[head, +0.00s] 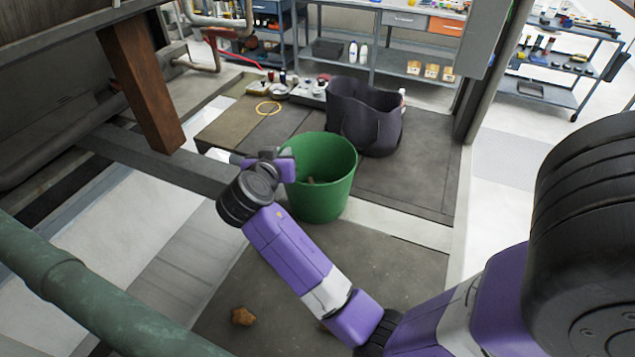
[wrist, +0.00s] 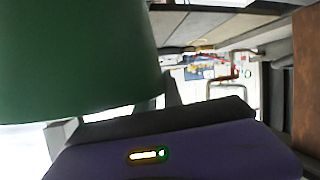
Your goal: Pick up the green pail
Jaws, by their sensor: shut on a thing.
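The green pail (head: 322,175) stands upright and open-topped in the middle of the head view, with a small brownish thing inside it. My gripper (head: 288,160) is at the left side of its rim and is shut on it. In the wrist view the pail (wrist: 75,55) fills the upper left, close to the camera, and my gripper (wrist: 115,118) is against its lower edge in the picture. The fingertips are mostly hidden. I cannot tell whether the pail's base touches the surface below.
A dark bag (head: 368,120) stands just behind the pail. A yellow ring (head: 268,108) and small items lie behind left. A brown post (head: 143,85) and a green pipe (head: 90,300) are at left. A shelf unit (head: 400,55) is behind. A brown lump (head: 242,316) lies in front.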

